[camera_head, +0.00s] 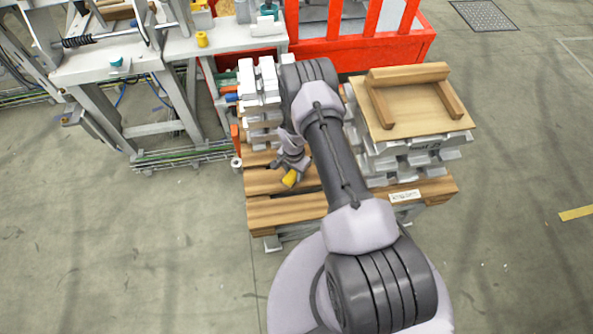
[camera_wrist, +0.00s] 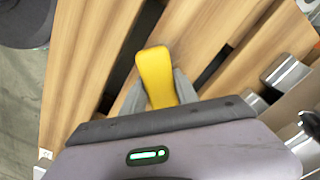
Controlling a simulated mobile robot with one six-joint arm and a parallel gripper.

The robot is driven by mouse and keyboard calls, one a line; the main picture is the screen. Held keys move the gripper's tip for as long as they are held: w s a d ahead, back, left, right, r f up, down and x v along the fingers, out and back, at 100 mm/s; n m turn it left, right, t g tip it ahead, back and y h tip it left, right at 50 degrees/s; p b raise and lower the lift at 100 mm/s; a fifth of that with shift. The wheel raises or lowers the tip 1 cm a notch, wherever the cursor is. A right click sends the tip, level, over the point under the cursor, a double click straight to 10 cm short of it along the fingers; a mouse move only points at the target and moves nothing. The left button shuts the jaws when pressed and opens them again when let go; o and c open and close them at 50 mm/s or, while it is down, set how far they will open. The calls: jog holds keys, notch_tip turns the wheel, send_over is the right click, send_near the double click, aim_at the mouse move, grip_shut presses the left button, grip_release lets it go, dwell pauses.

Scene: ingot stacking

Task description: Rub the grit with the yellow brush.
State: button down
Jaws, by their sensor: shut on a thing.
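My gripper (camera_head: 291,171) is over the wooden slats between two stacks of ingots. It is shut on the yellow brush (camera_head: 290,178), whose yellow end sticks out past the fingers. In the wrist view the yellow brush (camera_wrist: 157,75) stands out between the two grey fingers (camera_wrist: 158,98), above the slats. I cannot see its bristles. I cannot make out any grit in either view. How far the brush is from the wood is hard to tell.
The wooden pallet (camera_head: 285,210) carries a left ingot stack (camera_head: 260,85) and a right ingot stack (camera_head: 415,160) topped by a wooden board (camera_head: 412,112). A red crate (camera_head: 355,55) stands behind. A grey workbench (camera_head: 110,62) is at left. The front floor is open.

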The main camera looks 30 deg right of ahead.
aim_at(286, 180)
jog(key=shift+s+a, duration=0.4)
jog(key=shift+a, duration=0.4)
jog(key=shift+s+a+f+p, duration=0.15)
jog(key=shift+s+a, duration=0.1)
jog(key=shift+a, duration=0.3)
jog(key=shift+s+a+r+p, duration=0.1)
jog(key=shift+s+a+p, duration=0.1)
jog(key=shift+a, duration=0.35)
jog(key=shift+w+d+f+b, duration=0.15)
jog(key=shift+w+d+b, duration=0.25)
jog(key=shift+d+b, duration=0.15)
jog(key=shift+w+d+r, duration=0.25)
jog(key=shift+w+d, duration=0.7)
jog(key=shift+d, duration=0.15)
jog(key=shift+w+d+f, duration=0.15)
jog(key=shift+w+d, duration=0.35)
jog(key=shift+d, duration=0.1)
jog(key=shift+r+p, duration=0.85)
jog(key=shift+r, duration=0.65)
